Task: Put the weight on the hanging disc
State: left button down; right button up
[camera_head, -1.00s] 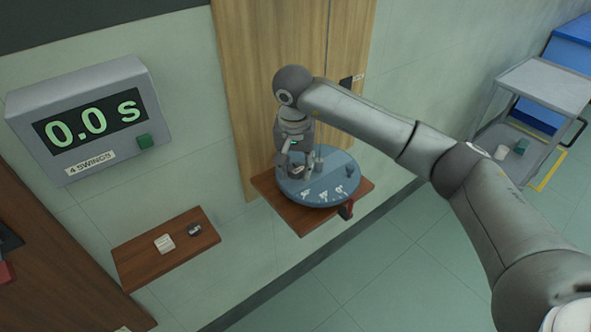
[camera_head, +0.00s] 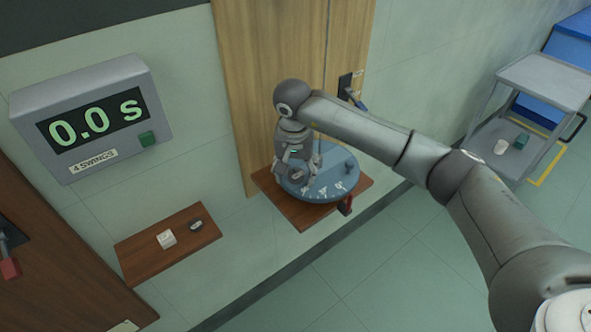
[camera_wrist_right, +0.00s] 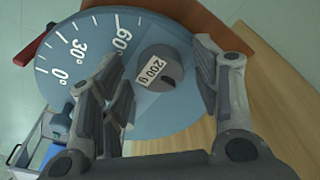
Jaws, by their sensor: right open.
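The hanging disc (camera_head: 325,184) is a round blue plate with a white degree scale, over a brown wall shelf. It fills much of the right wrist view (camera_wrist_right: 85,90). The weight (camera_wrist_right: 168,62) is a dark grey cylinder labelled 200 g; it is on the disc's face, near the 60 mark. My right gripper (camera_head: 299,184) is over the disc's left part. Its fingers are open on either side of the weight in the right wrist view (camera_wrist_right: 160,62); contact is not clear. In the head view the gripper largely hides the weight. My left gripper is not in view.
A small blue peg (camera_head: 349,165) stands on the disc. A red handle (camera_head: 346,205) is at the shelf's front. A timer (camera_head: 95,120) reads 0.0 s. The left shelf (camera_head: 150,258) holds a white block (camera_head: 166,239) and a dark item (camera_head: 195,225). A trolley (camera_head: 540,85) stands right.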

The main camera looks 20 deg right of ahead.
aim_at(294, 179)
jog(key=shift+r, duration=0.1)
jog(key=shift+r+p, duration=0.2)
jog(key=shift+p, duration=0.1)
notch_tip(294, 179, up, 12)
jog(key=s+b, duration=0.1)
jog(key=b, duration=0.2)
jog(key=shift+s+a+f+b, duration=0.2)
jog(key=shift+s+a+b, duration=0.15)
jog(key=shift+b, duration=0.05)
